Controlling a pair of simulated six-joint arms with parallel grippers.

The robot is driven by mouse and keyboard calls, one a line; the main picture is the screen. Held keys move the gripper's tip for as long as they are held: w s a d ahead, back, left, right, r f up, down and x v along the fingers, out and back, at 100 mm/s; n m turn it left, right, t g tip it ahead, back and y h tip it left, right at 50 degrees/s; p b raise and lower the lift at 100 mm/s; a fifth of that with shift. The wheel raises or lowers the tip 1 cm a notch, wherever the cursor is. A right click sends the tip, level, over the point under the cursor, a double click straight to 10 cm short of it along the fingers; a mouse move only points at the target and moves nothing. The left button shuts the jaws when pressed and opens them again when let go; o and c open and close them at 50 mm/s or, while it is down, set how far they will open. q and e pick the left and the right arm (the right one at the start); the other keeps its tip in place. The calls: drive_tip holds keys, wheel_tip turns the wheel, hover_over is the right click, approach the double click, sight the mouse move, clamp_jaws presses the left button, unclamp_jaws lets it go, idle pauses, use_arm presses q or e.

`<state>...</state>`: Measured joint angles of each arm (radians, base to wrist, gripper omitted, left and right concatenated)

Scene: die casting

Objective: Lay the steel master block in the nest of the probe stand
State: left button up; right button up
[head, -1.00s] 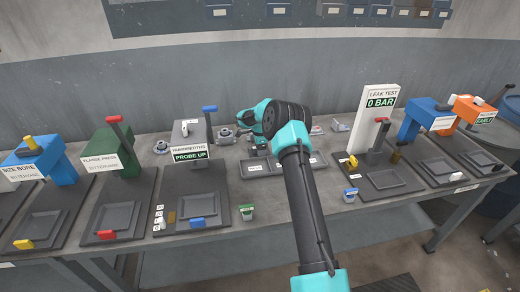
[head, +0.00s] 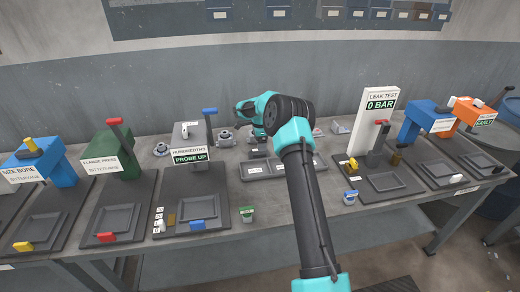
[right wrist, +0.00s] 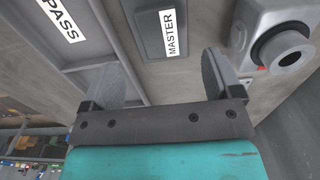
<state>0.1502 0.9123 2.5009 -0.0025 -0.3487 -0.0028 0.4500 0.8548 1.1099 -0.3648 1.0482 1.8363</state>
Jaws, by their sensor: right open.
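The probe stand (head: 190,140), signed PROBE UP, stands left of centre in the head view, with its nest (head: 190,212) a shallow grey recess on its base. A dark grey block-like piece (right wrist: 146,28) with a MASTER label shows in the right wrist view, lying between and beyond my fingers; whether it is the steel block itself or its rest, I cannot tell. My right gripper (right wrist: 168,78) is open, with nothing between its fingers. In the head view it (head: 258,146) is at the back of the bench, partly hidden by my arm. My left gripper is not in view.
A tray with a PASS label (right wrist: 62,18) lies beside the MASTER piece. A grey part with a round bore (right wrist: 284,48) is close to my right finger. The leak test stand (head: 374,125) is to the right, the green flange press (head: 110,155) to the left.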

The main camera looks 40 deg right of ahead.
wheel_tip(320, 180, up, 7)
drive_tip(key=shift+f, duration=0.2)
idle(0.4)
drive_tip(key=shift+c, duration=0.8)
drive_tip(key=shift+r, duration=0.1)
